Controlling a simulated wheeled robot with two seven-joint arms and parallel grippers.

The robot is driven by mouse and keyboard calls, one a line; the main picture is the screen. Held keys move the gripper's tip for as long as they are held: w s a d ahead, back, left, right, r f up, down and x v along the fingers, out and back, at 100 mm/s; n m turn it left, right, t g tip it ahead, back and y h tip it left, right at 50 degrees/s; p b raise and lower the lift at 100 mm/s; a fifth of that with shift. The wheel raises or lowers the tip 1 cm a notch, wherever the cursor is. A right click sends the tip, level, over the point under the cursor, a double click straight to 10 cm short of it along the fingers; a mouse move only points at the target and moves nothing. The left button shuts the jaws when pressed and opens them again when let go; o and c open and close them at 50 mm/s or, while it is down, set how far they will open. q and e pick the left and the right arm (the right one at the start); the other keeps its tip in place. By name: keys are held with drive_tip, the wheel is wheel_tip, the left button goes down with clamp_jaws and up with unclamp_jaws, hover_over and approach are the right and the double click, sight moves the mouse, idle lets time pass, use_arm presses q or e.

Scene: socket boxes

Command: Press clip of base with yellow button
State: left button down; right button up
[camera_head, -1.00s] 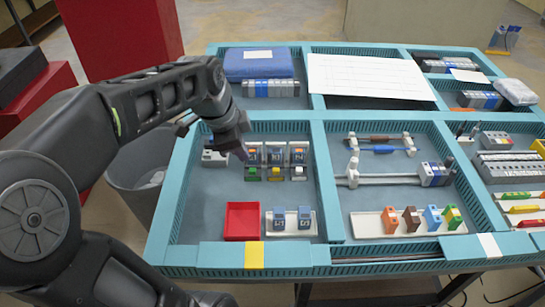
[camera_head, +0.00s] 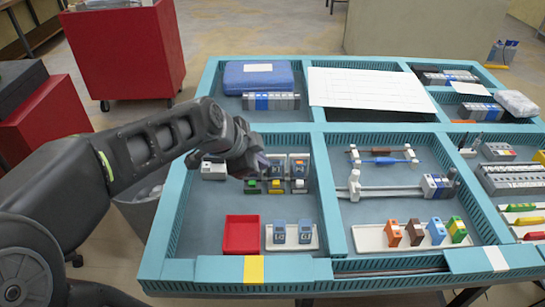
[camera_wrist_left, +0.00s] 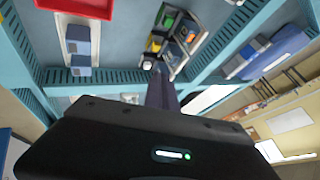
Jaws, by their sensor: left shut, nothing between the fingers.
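A row of bases stands in the left compartment. One has a green button (camera_head: 253,185), the middle one a yellow button (camera_head: 275,185), the other a white button (camera_head: 299,184). Blue-grey blocks with orange tops stand behind the buttons. My left gripper (camera_head: 262,166) is shut and empty, over the back of the row, and hides part of the left blocks. In the left wrist view its closed fingers (camera_wrist_left: 160,86) point at the row. The green button (camera_wrist_left: 168,20) and yellow button (camera_wrist_left: 155,44) show beyond the tips. Contact cannot be told. My right gripper is not in view.
A red tray (camera_head: 241,234) and a white tray (camera_head: 306,244) with two blue blocks lie in front of the row. A white socket box (camera_head: 213,169) stands left of it. Teal dividers (camera_head: 326,190) edge the compartment.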

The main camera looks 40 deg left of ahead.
sight(279, 161)
use_arm(q)
drive_tip(key=w+f, duration=0.2)
drive_tip(key=w+a+f+p, duration=0.1)
drive_tip(key=w+f, duration=0.3)
drive_tip(key=w, duration=0.1)
drive_tip(key=shift+a+p, duration=0.35)
drive_tip(key=shift+w+a, duration=0.3)
drive_tip(key=shift+w, duration=0.1)
